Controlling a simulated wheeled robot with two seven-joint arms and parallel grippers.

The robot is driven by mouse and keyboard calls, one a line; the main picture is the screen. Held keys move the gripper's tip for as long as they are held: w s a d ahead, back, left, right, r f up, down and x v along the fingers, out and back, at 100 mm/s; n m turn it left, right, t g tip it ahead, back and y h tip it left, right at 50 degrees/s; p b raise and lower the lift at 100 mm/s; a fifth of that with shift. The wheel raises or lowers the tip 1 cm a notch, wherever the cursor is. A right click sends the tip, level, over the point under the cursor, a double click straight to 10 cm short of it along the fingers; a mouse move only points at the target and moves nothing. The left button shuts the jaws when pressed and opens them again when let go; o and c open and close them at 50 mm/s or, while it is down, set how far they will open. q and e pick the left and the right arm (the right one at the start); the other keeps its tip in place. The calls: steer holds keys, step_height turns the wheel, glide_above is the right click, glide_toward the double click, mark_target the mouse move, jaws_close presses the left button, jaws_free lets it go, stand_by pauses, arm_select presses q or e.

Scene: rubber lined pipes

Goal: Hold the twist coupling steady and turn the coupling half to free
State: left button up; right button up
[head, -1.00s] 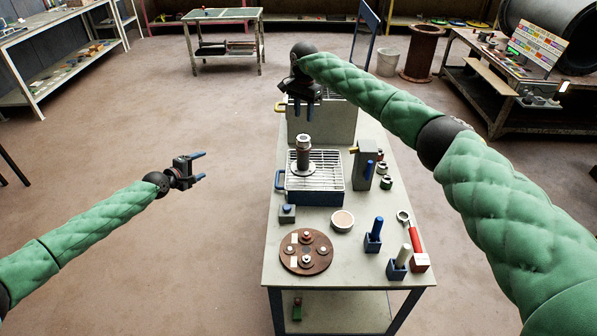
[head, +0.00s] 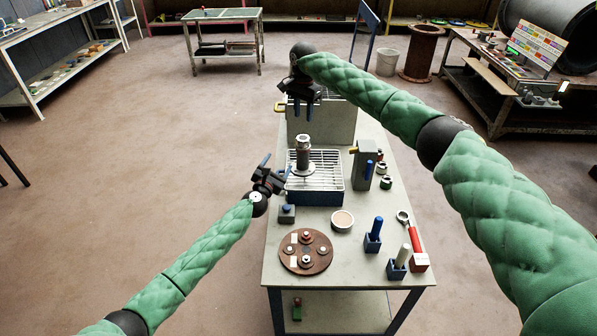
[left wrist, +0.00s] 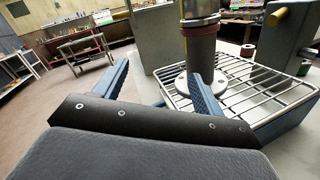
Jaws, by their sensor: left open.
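The twist coupling (head: 303,152) is a dark upright cylinder with a metal top and a round pale flange. It stands on a wire rack over a blue tray (head: 316,198). In the left wrist view the coupling (left wrist: 199,50) stands just beyond the right finger, with a reddish band near its top. My left gripper (head: 275,170) is open and empty, left of the coupling and apart from it; its blue fingers also show in the left wrist view (left wrist: 158,88). My right gripper (head: 303,108) hangs fingers down above and behind the coupling; its fingers look apart with nothing between them.
The table (head: 350,262) holds a brown disc with fittings (head: 306,262), a round pale dish (head: 342,221), a grey block (head: 364,166), blue holders and a red-handled wrench (head: 413,238). A grey box (head: 335,122) stands behind the rack. The floor left of the table is clear.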

mark_target(301, 162)
arm_select(q)
steer(key=d+n+y, duration=0.1)
steer(key=d+n, duration=0.1)
steer(key=d+f+n, duration=0.1)
steer(key=d+n, duration=0.1)
steer(key=d, duration=0.1)
steer(key=s+d+n+y, duration=0.1)
steer(key=d+n, duration=0.1)
steer(key=shift+d+f+y, duration=0.25)
steer(key=shift+f+y, duration=0.05)
steer(key=shift+w+d, duration=0.1)
steer(key=shift+w, duration=0.05)
steer(key=shift+w+d, duration=0.25)
steer(key=shift+w, duration=1)
steer(key=shift+w+d, duration=0.25)
steer(key=shift+w, duration=0.95)
steer(key=shift+w+d, duration=0.25)
steer(key=shift+w, duration=1)
